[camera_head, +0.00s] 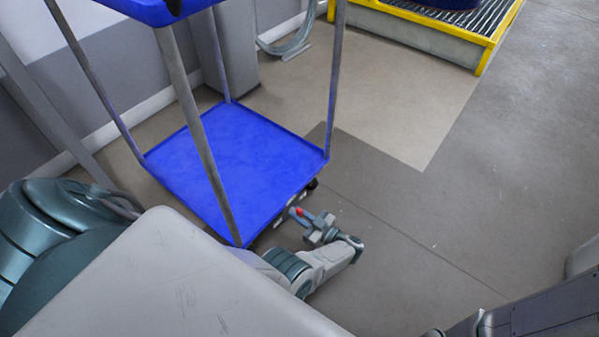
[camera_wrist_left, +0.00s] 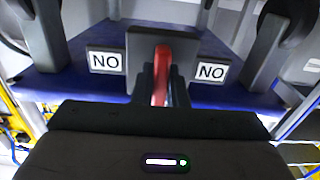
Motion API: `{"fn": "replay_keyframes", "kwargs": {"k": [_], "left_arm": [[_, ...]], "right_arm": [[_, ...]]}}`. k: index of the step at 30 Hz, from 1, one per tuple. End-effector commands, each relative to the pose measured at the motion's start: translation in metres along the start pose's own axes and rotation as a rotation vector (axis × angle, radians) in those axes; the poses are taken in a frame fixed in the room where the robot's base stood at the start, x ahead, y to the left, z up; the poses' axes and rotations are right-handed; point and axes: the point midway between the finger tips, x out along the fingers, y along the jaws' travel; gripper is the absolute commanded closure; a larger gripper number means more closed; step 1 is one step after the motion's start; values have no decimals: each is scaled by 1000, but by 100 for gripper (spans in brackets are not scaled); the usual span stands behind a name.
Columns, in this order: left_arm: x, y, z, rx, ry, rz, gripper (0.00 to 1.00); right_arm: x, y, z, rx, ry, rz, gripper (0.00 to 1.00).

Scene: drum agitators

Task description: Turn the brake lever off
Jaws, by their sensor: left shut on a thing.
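The brake lever is a red bar (camera_wrist_left: 161,72) in a dark mount, in the middle of the left wrist view. Its red part (camera_head: 299,211) also shows as a small spot at the cart's lower edge in the head view. My left gripper (camera_head: 308,222) is at that edge, low beside the cart. In the wrist view the dark fingers of my left gripper (camera_wrist_left: 161,94) are closed around the red bar and hide its lower part. White plates reading "NO" (camera_wrist_left: 106,61) sit on both sides of the lever. My right gripper is out of view.
The cart has a blue lower shelf (camera_head: 230,160) on grey posts, with a blue upper tray (camera_head: 150,10). A dark wheel (camera_head: 312,184) shows at its corner. A yellow-edged grated platform (camera_head: 450,38) stands at the back. The floor right of the cart is clear.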

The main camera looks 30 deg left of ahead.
Motion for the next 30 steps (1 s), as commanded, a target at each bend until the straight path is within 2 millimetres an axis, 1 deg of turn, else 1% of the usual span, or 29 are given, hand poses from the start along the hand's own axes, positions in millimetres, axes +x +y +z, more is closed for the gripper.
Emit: {"fn": "replay_keyframes", "kwargs": {"k": [6, 18, 19, 21, 22, 30], "left_arm": [[-1, 0, 0, 38, -1, 1, 100], [-1, 0, 0, 43, -1, 1, 100], [-1, 0, 0, 42, -1, 1, 83], [-1, 0, 0, 42, -1, 1, 70], [-1, 0, 0, 42, -1, 1, 65], [0, 0, 0, 41, 0, 1, 65]], "right_arm": [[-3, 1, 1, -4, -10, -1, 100], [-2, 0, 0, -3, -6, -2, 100], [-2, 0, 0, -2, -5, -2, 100], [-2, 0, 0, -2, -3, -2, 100], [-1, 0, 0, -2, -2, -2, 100], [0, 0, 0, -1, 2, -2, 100]]}}
